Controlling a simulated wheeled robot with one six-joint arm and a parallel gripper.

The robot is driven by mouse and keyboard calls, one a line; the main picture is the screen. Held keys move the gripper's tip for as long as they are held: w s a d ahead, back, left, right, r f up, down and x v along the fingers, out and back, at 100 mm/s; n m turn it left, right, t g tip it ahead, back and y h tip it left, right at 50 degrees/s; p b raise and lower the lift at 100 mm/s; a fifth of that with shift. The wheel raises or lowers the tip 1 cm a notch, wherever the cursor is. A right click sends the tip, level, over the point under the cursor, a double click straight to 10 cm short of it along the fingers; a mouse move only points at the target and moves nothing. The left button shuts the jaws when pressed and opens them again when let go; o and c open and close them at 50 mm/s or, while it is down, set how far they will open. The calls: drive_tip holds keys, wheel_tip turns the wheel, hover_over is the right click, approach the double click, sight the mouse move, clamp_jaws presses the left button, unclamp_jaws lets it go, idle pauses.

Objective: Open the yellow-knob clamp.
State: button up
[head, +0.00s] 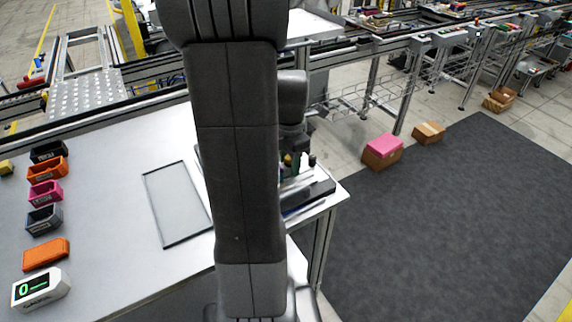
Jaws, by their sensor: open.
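A dark fixture (310,193) sits at the right corner of the white table, partly hidden by my arm. A small yellow-green spot (288,159) shows on it, perhaps the yellow knob of the clamp. A green part (295,167) and a dark upright part (312,160) stand beside it. The clamp's lever position is too small and too covered to tell. My gripper (294,150) points down just above the fixture, behind my upper arm link. It is open. Its fingertips are mostly hidden, and I cannot tell whether they touch anything.
The white table (110,235) carries a dark-framed flat panel (178,205). Several small bins, including an orange one (47,170), and a white display device (40,288) line its left side. Boxes (382,152) stand on the floor by a dark mat (450,220). A conveyor runs behind.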

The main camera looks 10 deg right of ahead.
drive_tip(key=shift+c, duration=0.4)
drive_tip(key=c, duration=0.7)
drive_tip(key=shift+d+r, duration=0.1)
drive_tip(key=shift+w+d+p, duration=0.15)
drive_tip(key=shift+w+d, duration=0.1)
drive_tip(key=shift+d, duration=0.35)
drive_tip(key=shift+w+d+p, duration=0.15)
drive_tip(key=shift+w+d, duration=0.1)
drive_tip(key=shift+d, duration=0.35)
drive_tip(key=o, duration=0.8)
drive_tip(key=shift+r+p, duration=3.25)
drive_tip(key=shift+r, duration=0.7)
